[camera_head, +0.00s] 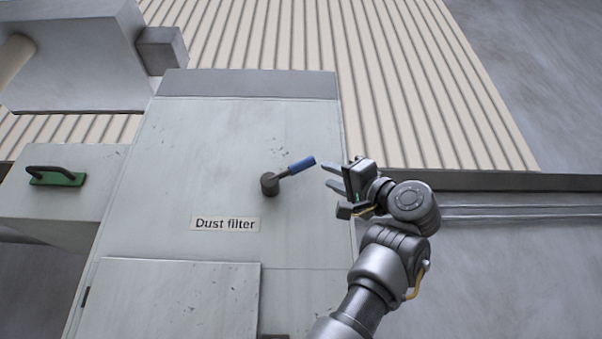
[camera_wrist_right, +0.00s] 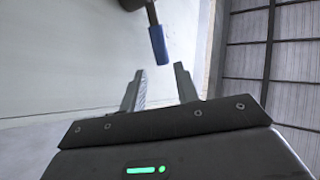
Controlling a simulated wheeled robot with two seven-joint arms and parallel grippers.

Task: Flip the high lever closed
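The lever has a blue grip (camera_head: 301,165) on a short dark arm, fixed to a round dark hub (camera_head: 269,184) on the pale cabinet front. In the head view it points to the right and slightly up. My right gripper (camera_head: 327,176) is just right of the blue grip, with its fingers apart and nothing between them. In the right wrist view the blue grip (camera_wrist_right: 159,45) is ahead of the open fingertips (camera_wrist_right: 158,72), not between them. My left gripper is in neither view.
A "Dust filter" label (camera_head: 225,224) is below the lever on the cabinet (camera_head: 180,170). A green plate with a dark handle (camera_head: 56,177) is at the far left. A grey box (camera_head: 75,55) stands out at the upper left. Ribbed cream wall panels are behind.

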